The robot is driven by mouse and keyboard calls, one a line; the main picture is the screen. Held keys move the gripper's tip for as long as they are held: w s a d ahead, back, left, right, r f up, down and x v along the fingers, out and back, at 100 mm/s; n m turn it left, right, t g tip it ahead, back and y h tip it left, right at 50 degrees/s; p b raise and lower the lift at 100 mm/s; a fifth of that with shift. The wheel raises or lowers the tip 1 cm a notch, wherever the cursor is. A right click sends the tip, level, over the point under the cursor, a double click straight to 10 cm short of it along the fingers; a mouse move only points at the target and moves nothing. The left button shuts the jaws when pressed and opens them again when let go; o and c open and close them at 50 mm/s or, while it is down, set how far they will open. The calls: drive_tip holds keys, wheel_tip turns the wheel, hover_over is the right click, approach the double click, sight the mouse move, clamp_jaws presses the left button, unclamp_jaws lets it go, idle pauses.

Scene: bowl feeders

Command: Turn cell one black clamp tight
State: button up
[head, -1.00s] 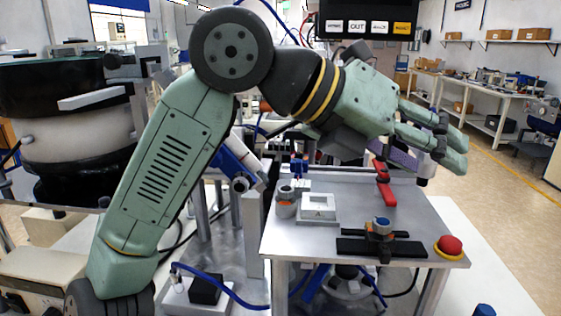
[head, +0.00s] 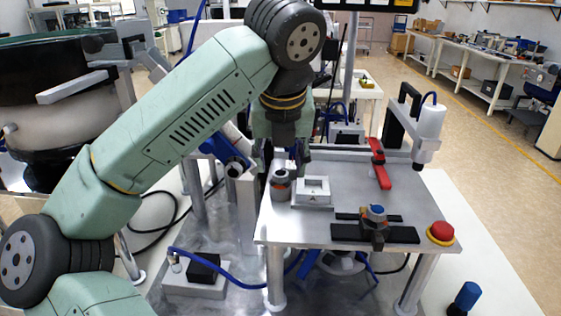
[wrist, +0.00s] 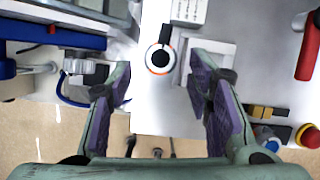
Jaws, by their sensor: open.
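A squat grey round clamp (head: 281,186) with a black lever and an orange ring stands at the left edge of the metal table (head: 345,180). In the wrist view this clamp (wrist: 159,60) shows its black lever pointing up the picture. My gripper (wrist: 161,78) is open and empty, with a purple-padded finger on either side of the clamp in that picture. I cannot tell how tight the clamp is.
A white square block (head: 312,192) sits just right of the clamp. A red lever (head: 379,165) and a white cylinder on a post (head: 428,130) stand further back. A black fixture with a blue knob (head: 375,225) and a red button (head: 441,232) are near the front right.

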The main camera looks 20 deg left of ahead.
sight(281, 174)
drive_tip(key=shift+x, duration=1.3)
drive_tip(key=shift+c, duration=0.3)
clamp_jaws()
